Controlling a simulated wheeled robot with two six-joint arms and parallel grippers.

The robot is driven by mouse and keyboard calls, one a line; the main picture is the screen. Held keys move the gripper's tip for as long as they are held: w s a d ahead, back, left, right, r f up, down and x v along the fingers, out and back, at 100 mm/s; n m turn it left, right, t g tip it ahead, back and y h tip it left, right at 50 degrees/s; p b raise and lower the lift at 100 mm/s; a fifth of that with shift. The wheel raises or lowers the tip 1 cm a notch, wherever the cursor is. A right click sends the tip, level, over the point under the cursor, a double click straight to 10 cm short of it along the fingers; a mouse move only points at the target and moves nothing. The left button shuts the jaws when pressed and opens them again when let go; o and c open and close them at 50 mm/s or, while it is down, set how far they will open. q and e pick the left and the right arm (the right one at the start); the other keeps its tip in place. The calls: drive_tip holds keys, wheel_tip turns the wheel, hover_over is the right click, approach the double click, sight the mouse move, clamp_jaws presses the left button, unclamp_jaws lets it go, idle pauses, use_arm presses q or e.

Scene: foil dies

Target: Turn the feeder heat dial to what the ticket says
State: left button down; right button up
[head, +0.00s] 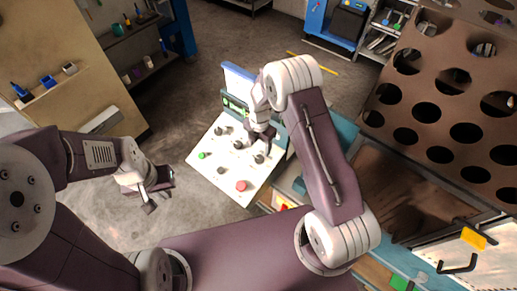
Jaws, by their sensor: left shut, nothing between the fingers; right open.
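A white control panel (226,158) stands in the middle of the head view. It carries several small dark dials, among them one at the upper left (219,131) and one at the lower middle (221,171), plus a green button (201,155) and a red button (241,186). Labels are too small to read, so I cannot tell which dial is feeder heat. A blue-edged board (236,78) rises behind; I cannot make out a ticket. My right gripper (262,138) is open over the panel's upper right, partly hiding it. My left gripper (151,206) is shut and empty, left of the panel.
A brown rack with round holes (427,112) fills the right side. A teal bench with a drawer handle (458,264) is at the lower right. A tan wall board with a shelf (50,86) stands at the left. Grey floor (185,85) is open behind and left of the panel.

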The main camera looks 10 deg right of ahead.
sight(259, 158)
drive_tip(key=f+p, duration=0.1)
drive_tip(key=f, duration=0.3)
drive_tip(key=f+p, duration=0.2)
drive_tip(key=f, duration=0.2)
drive_tip(key=shift+w+f, duration=0.2)
drive_tip(key=shift+f, duration=0.1)
drive_tip(key=shift+s+f, duration=0.1)
drive_tip(key=shift+f, duration=0.25)
drive_tip(key=shift+f, duration=0.1)
drive_tip(key=c, duration=0.4)
clamp_jaws()
